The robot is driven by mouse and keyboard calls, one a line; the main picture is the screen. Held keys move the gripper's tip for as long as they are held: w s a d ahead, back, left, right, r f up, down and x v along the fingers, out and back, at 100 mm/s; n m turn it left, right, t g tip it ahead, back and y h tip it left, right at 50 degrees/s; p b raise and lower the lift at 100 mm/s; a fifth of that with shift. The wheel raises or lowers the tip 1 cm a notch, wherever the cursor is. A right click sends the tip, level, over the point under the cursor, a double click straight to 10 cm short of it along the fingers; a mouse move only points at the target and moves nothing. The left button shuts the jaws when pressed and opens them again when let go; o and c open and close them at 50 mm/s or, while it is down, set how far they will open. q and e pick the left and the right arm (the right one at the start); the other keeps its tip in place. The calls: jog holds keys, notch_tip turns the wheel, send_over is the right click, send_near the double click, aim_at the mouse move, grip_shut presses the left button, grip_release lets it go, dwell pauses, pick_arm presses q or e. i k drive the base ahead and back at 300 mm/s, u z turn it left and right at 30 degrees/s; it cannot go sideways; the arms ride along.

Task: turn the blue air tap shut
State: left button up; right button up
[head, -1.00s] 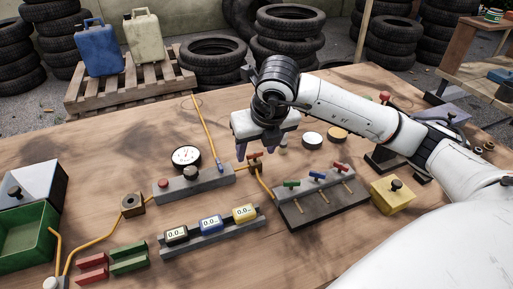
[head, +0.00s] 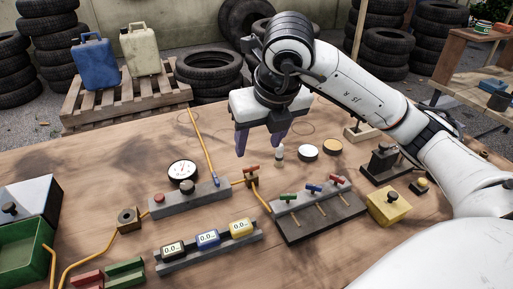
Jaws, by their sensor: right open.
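The blue air tap (head: 313,189) is the middle of three small taps on a dark grey block at the right of the bench. A green tap (head: 288,196) is on its left and a red tap (head: 337,181) on its right. My right gripper (head: 257,147) is open and empty, its purple fingers pointing down. It hangs above the bench, up and to the left of the blue tap, apart from it. My left gripper is not in view.
Another red-handled tap (head: 252,169) on the orange hose stands just below my right gripper. A yellow block with a black knob (head: 389,206) stands right of the tap block. A pressure gauge (head: 183,171) and three small displays stand to the left.

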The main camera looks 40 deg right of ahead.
aim_at(216, 182)
jog(key=k, duration=1)
